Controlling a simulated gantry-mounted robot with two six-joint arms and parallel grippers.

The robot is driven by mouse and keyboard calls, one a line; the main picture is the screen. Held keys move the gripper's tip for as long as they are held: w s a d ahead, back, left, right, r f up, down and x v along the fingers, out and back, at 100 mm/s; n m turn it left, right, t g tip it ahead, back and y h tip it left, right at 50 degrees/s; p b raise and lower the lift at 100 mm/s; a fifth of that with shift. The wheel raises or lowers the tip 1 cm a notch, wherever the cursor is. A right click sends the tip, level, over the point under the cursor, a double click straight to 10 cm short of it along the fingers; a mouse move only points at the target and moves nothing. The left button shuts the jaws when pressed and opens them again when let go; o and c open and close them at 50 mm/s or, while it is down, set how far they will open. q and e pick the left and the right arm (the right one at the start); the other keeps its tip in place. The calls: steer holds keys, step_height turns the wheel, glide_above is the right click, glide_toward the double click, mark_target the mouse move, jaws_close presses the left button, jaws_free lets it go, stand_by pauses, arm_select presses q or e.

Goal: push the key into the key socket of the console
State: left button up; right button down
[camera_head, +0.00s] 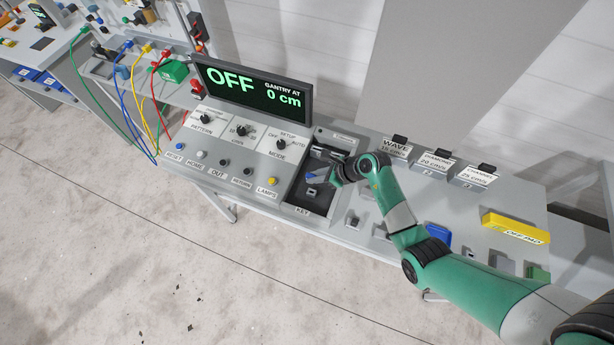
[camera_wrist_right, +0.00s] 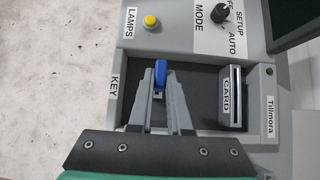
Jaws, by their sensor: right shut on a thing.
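The console (camera_head: 250,150) stands in the middle of the head view, with a dark recessed bay labelled KEY (camera_head: 301,211) at its right end. My right gripper (camera_head: 322,177) reaches into this bay from the right. It is shut on the key, whose blue head (camera_wrist_right: 160,73) shows between the fingertips in the right wrist view. A small light grey piece (camera_head: 311,192) shows in the bay just below the fingers in the head view. The key's lower part and the key socket are largely hidden, so I cannot tell whether they touch. My left gripper is not in view.
A card slot (camera_wrist_right: 232,95) stands in the same bay, beside the right finger in the wrist view. The lamps button (camera_wrist_right: 151,21) and mode knob (camera_wrist_right: 222,14) are close by. The display (camera_head: 255,90) reads OFF. A yellow pad (camera_head: 515,228) lies at the right.

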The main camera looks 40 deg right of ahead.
steer(key=b, duration=0.4)
glide_above(315, 193)
step_height(315, 193, down, 6)
steer(key=shift+r, duration=0.1)
stand_by(0.4)
steer(key=shift+p, duration=0.35)
stand_by(0.8)
steer(key=shift+p, duration=0.35)
stand_by(0.5)
steer(key=shift+f+b, duration=1)
steer(key=shift+f, duration=0.45)
